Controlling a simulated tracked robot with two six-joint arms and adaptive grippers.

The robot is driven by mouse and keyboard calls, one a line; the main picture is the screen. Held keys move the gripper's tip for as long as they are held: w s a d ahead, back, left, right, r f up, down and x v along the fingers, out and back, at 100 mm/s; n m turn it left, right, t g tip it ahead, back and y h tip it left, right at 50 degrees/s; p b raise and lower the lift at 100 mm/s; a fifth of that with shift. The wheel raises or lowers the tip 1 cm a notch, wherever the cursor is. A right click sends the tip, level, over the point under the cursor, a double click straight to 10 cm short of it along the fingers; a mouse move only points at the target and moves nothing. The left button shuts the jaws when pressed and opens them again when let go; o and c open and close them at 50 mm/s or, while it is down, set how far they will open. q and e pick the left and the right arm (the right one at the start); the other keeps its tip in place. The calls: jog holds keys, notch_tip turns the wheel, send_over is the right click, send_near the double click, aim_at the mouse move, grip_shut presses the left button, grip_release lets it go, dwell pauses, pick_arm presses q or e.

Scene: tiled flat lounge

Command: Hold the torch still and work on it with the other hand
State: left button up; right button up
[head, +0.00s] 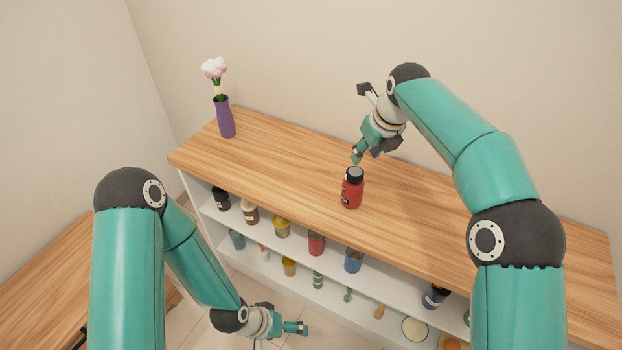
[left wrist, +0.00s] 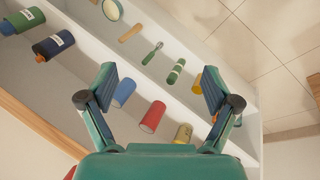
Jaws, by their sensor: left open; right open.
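A red, bottle-shaped thing with a dark cap (head: 352,188) stands upright on the wooden shelf top; I cannot tell if it is the torch. No other thing is clearly a torch. My right gripper (head: 366,155) is open and empty, just above and behind the red thing, pointing down. My left gripper (head: 297,328) is low in front of the shelf unit, away from the red thing. In the left wrist view its two fingers (left wrist: 160,88) are spread apart with nothing held, facing the shelves.
The wooden top (head: 270,150) is mostly clear. A purple vase (head: 225,117) with pale flowers stands at its far left end. Shelves below hold several jars, cans and tools, among them a blue can (head: 353,260) and a green-banded cylinder (left wrist: 176,71). Another wooden surface (head: 45,262) is at left.

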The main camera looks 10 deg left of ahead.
pick_arm(q)
jog(key=w+d+r+m+t+h, duration=0.1)
jog(key=w+d+r+m+t, duration=0.1)
jog(key=w, duration=0.6)
jog(key=m+t+h, duration=0.4)
jog(key=m+h, duration=0.1)
jog(key=m, duration=0.6)
send_near(344, 188)
jog(key=x, duration=1.3)
jog(key=c, duration=1.4)
